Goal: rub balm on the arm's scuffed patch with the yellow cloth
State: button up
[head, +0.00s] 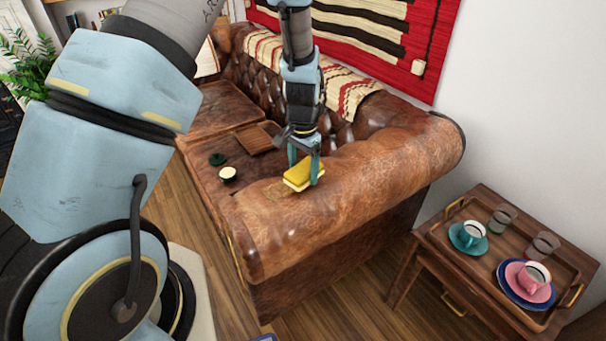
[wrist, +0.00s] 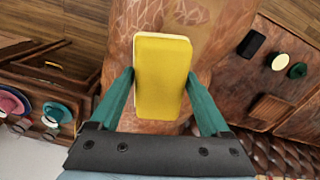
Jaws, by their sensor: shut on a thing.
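My gripper (head: 305,166) is shut on the yellow cloth (head: 299,174), a folded pad with a paler underside. It also shows between my teal fingers in the wrist view (wrist: 163,78). The cloth is over the top of the brown leather sofa's near arm (head: 345,205); I cannot tell whether it touches. A lighter, scuffed-looking patch (head: 275,191) shows beside the cloth, partly hidden by it. An open balm tin (head: 228,174) with pale contents sits on the seat, its dark green lid (head: 217,159) beside it.
A brown slatted block (head: 255,138) lies on the seat; a black block (wrist: 251,43) shows near the tin in the wrist view. A side table at right bears a wooden tray (head: 480,273) with a teal cup (head: 470,233), a pink cup (head: 534,277) and glasses. A striped throw (head: 345,88) covers the sofa back.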

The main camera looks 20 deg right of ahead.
jog(key=shift+a+r+p, duration=0.1)
jog(key=shift+r+p, duration=1.7)
jog(key=shift+r, duration=1.2)
jog(key=shift+a, duration=0.1)
